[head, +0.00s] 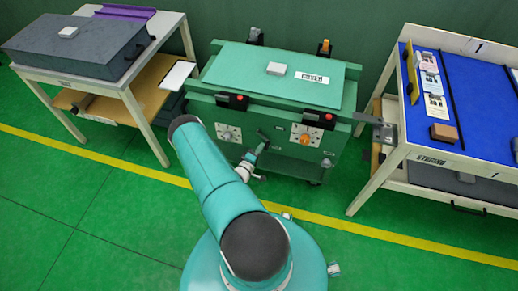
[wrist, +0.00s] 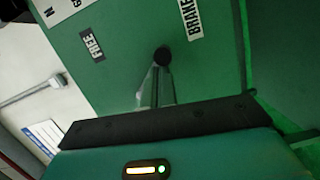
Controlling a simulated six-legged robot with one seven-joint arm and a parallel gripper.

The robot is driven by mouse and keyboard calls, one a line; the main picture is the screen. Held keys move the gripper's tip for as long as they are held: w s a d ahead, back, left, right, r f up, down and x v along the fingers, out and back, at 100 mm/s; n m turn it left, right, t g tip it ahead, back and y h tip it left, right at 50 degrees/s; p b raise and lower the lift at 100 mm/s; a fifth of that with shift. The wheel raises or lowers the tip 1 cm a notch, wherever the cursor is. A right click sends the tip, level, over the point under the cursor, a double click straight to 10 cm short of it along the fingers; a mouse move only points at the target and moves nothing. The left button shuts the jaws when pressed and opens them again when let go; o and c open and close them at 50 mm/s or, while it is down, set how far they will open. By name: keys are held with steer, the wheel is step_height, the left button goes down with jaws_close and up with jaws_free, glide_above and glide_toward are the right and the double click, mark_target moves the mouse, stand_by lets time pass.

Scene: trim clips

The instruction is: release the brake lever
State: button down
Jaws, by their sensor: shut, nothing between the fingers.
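The green cart (head: 285,85) stands in the middle of the head view. In the wrist view its green panel (wrist: 120,75) fills the middle, with a FREE label (wrist: 92,46) on the left and a BRAKE label (wrist: 190,18) on the right. A round black knob (wrist: 162,56), probably the brake lever's end, shows between and below these labels. My gripper (wrist: 155,88) is shut and empty, its narrow grey fingers pointing at the knob. Whether they touch it I cannot tell. In the head view my gripper (head: 262,150) is at the cart's front, partly hidden by my arm.
A white-legged table (head: 140,88) with a dark case stands at left. A blue-topped table (head: 480,105) stands at right, with a grey bracket (head: 378,124) at its near left side. The cart's front carries dials, including an orange one (head: 305,138). Green floor is clear in front.

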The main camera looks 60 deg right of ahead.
mark_target(266, 147)
steer(key=shift+s+d+r+n+h, duration=0.1)
steer(key=shift+s+r+n+h, duration=0.2)
steer(key=shift+s+r+n, duration=0.6)
steer(key=shift+s+d+r+n+h, duration=0.1)
steer(key=shift+s+r+n+h, duration=0.3)
steer(key=shift+n, duration=0.9)
steer(key=shift+s+r, duration=0.1)
